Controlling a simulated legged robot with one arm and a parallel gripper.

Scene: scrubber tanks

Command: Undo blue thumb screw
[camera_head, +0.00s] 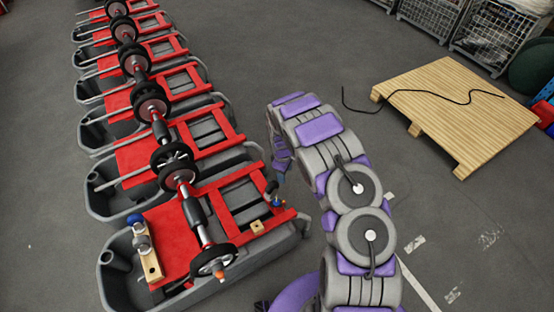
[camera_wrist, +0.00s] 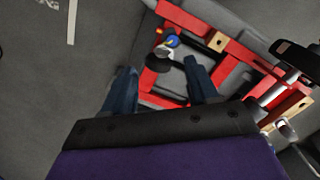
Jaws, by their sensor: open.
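A small blue thumb screw (camera_wrist: 173,42) with a yellow part beside it sits at the end of the nearest tank's red frame (camera_wrist: 192,22). In the head view a small blue part (camera_head: 277,203) shows at the right corner of the nearest red frame (camera_head: 178,235). My gripper (camera_wrist: 159,64) is open and empty, its two blue fingers spread. In the wrist view the screw lies beyond the fingertips, between their lines, with a dark round knob (camera_wrist: 158,64) nearer. In the head view my gripper (camera_head: 281,170) hangs above and behind that corner, its fingers partly hidden.
A second blue part (camera_head: 134,219) and a grey knob (camera_head: 141,242) are on a wooden block (camera_head: 152,267) at the tank's left. More tanks (camera_head: 150,50) stand in a row behind. A wooden pallet (camera_head: 455,110) with a black cable lies right. Floor between is clear.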

